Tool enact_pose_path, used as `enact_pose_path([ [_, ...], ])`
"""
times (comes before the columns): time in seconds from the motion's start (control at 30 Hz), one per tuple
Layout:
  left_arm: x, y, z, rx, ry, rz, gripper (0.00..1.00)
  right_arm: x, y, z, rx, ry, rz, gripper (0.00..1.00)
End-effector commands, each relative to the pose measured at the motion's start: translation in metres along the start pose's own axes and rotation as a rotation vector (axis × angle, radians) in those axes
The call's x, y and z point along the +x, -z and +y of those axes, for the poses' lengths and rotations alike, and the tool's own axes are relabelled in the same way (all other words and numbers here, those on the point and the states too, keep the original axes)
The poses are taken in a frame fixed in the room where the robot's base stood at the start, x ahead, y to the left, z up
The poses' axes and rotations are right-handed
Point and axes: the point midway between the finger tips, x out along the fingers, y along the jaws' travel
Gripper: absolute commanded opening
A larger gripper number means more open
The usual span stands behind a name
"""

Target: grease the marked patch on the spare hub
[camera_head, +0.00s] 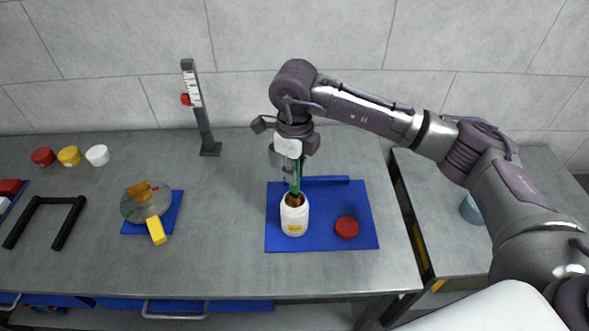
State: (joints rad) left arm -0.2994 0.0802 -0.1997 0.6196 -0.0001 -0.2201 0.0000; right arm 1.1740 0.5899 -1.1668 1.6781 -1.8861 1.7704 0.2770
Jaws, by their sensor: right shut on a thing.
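My right gripper (291,160) is shut on a thin green-handled tool (297,180), likely a brush, pointing straight down. The tool's lower end is inside the mouth of an open white jar (294,222) with a yellow label, so its tip is hidden. The jar stands on a blue mat (330,240), with a red lid (347,227) lying to its right. At the left, a round grey hub (146,205) with an orange piece on top sits on a small blue mat (172,217). A yellow block or tab is at its front edge. I cannot make out the marked patch. My left gripper is out of view.
A gauge post (203,120) with a red slider stands at the back. Red, yellow and white caps (69,156) sit at the back left. A black U-shaped frame (45,222) lies at the left. The bench between the two mats is clear.

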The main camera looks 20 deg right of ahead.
Motion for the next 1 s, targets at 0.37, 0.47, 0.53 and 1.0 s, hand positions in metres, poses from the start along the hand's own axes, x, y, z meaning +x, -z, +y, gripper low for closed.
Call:
enact_pose_path([
  [0.37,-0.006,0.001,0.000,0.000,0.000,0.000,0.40,-0.011,0.001,0.000,0.000,-0.001,0.003,0.00],
  [0.47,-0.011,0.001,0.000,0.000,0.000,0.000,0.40,-0.020,0.000,0.000,0.000,-0.001,0.001,0.00],
  [0.53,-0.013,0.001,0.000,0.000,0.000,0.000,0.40,-0.026,0.000,0.000,0.000,0.000,0.001,0.00],
  [1.0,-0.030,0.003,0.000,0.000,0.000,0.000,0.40,-0.064,0.000,0.000,0.000,0.000,0.000,0.00],
])
